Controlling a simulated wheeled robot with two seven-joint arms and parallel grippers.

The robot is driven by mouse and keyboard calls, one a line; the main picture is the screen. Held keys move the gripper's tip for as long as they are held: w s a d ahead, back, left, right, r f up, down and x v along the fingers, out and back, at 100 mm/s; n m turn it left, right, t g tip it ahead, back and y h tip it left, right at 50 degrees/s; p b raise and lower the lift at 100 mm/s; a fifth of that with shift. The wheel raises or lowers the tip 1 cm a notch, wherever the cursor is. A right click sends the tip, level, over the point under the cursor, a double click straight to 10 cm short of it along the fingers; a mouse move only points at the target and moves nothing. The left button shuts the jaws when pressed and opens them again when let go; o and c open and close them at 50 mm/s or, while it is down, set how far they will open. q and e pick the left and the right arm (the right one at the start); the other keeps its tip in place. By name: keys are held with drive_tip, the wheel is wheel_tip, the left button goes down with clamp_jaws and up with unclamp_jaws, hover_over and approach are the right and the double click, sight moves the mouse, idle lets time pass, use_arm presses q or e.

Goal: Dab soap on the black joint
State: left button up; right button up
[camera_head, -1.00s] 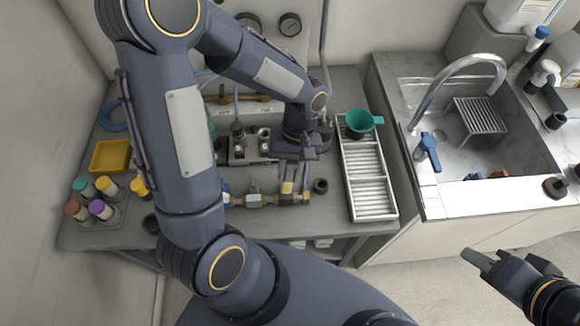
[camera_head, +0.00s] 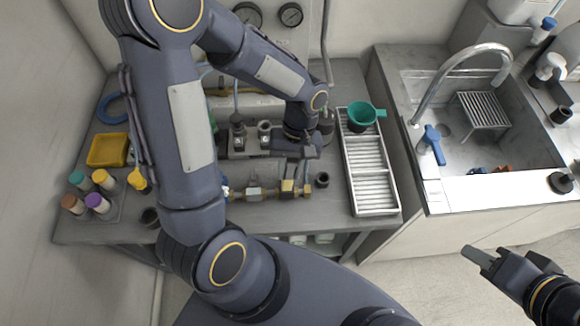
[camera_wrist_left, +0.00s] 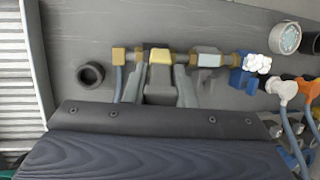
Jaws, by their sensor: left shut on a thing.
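My left gripper (camera_wrist_left: 160,90) is over the bench, its fingers closed around a grey piece with a yellow end (camera_wrist_left: 160,56). In the wrist view the yellow end lines up with the brass pipe assembly (camera_wrist_left: 208,57); I cannot tell whether they touch. The assembly also shows in the head view (camera_head: 254,193), below the gripper. White foam (camera_wrist_left: 257,63) sits on its right part in the wrist view, beside a blue valve (camera_wrist_left: 240,81). Dark fittings (camera_wrist_left: 273,84) lie near it, partly hidden; I cannot tell which is the black joint. My right gripper (camera_head: 480,257) hangs at lower right, away from the bench.
A black ring (camera_wrist_left: 91,75) lies on the bench beside the assembly. A slatted tray (camera_head: 371,180) holding a green cup (camera_head: 362,117) stands to the right, then the sink (camera_head: 490,130). Several capped bottles (camera_head: 97,203) and a yellow tray (camera_head: 108,149) stand at left.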

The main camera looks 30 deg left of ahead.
sight(290, 162)
use_arm(q)
drive_tip(key=shift+f+b, duration=0.45)
drive_tip(key=shift+f, duration=0.1)
idle(1.3)
wheel_tip(290, 162, up, 7)
drive_tip(key=p, duration=0.5)
drive_tip(key=shift+r+p, duration=0.1)
drive_tip(key=shift+p, duration=0.3)
idle(0.3)
